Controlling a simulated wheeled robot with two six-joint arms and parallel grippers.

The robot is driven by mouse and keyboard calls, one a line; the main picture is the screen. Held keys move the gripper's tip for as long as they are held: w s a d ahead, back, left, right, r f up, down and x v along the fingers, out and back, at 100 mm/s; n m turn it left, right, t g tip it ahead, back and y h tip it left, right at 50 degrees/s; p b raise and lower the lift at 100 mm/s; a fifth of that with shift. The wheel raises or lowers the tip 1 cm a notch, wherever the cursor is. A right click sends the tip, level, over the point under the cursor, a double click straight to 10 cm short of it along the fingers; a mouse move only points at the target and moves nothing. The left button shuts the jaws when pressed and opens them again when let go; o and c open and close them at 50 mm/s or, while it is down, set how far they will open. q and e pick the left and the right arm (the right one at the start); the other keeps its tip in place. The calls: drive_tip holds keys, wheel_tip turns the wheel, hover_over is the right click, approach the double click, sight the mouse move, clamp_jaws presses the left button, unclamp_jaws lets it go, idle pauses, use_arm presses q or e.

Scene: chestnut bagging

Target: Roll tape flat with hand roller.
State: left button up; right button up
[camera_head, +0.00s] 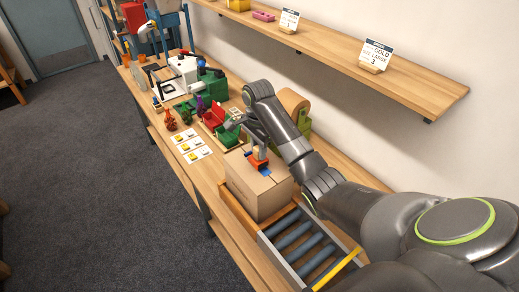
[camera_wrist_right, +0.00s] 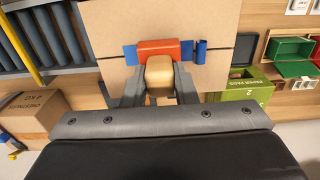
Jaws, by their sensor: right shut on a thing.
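A closed cardboard box (camera_head: 257,193) stands at the head of the roller conveyor; its top also shows in the right wrist view (camera_wrist_right: 105,30). My right gripper (camera_head: 257,143) is above the box top, shut on the wooden handle of the hand roller (camera_wrist_right: 158,75). The roller's orange-red head (camera_wrist_right: 165,48) is at the box top, near the seam; whether it presses on it is unclear. Blue tape (camera_wrist_right: 201,50) shows on both sides of the head, flat at left and seemingly curled at right. Its part under the head is hidden. My left gripper is not in view.
The roller conveyor (camera_head: 291,228) with a yellow bar (camera_head: 338,270) lies in front of the box. Green and red bins (camera_head: 212,116), picture cards (camera_head: 191,145) and a white machine (camera_head: 184,67) fill the bench beyond. A wall shelf (camera_head: 420,88) runs above at right.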

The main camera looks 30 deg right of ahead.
drive_tip(key=shift+w+a, duration=0.1)
drive_tip(key=shift+w, duration=0.4)
drive_tip(key=shift+w+a+f, duration=0.1)
drive_tip(key=shift+w, duration=0.75)
drive_tip(key=shift+w+a, duration=0.1)
drive_tip(key=shift+w, duration=0.1)
drive_tip(key=shift+w+a, duration=0.1)
drive_tip(key=shift+w, duration=0.3)
drive_tip(key=shift+w+r, duration=0.1)
drive_tip(key=shift+r, duration=0.1)
